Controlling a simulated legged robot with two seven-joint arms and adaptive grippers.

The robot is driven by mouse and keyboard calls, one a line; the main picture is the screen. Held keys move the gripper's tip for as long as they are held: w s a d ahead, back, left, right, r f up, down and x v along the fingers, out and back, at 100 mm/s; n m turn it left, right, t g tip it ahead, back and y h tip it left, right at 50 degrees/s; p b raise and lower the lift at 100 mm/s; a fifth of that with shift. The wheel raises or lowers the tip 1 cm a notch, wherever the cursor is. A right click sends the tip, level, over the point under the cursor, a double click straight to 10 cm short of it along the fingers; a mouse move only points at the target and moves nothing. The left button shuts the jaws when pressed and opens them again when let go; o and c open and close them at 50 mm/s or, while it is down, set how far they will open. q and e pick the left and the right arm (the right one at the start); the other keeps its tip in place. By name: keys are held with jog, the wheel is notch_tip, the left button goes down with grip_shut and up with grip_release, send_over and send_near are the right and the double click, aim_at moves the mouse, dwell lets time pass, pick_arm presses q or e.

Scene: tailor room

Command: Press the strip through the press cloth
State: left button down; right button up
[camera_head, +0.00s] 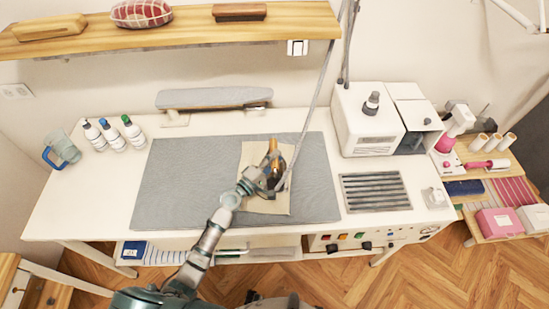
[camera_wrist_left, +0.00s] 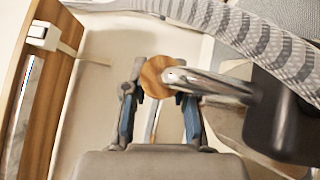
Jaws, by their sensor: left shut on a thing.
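The iron has a brown wooden handle (camera_head: 272,147) and a dark body, which shows at the right in the left wrist view (camera_wrist_left: 283,125). My left gripper (camera_head: 270,176) is shut on the iron's handle; in the left wrist view, the round wooden handle end (camera_wrist_left: 164,76) sits between the fingers. The iron is over the beige press cloth (camera_head: 262,207), which lies on the grey pressing mat (camera_head: 182,180). I cannot tell whether the iron touches the cloth. The strip is not visible. My right gripper is not in view.
The iron's hose (camera_head: 317,103) runs upward. A sleeve board (camera_head: 214,98) stands behind the mat. Several bottles (camera_head: 113,136) and a jug (camera_head: 62,150) are at left. A white machine (camera_head: 366,122) and a metal grille (camera_head: 375,191) are at right. The mat's left half is clear.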

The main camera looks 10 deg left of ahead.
pick_arm(q)
jog(key=shift+r+p, duration=3.1)
jog(key=shift+r, duration=0.75)
jog(key=shift+f, duration=0.1)
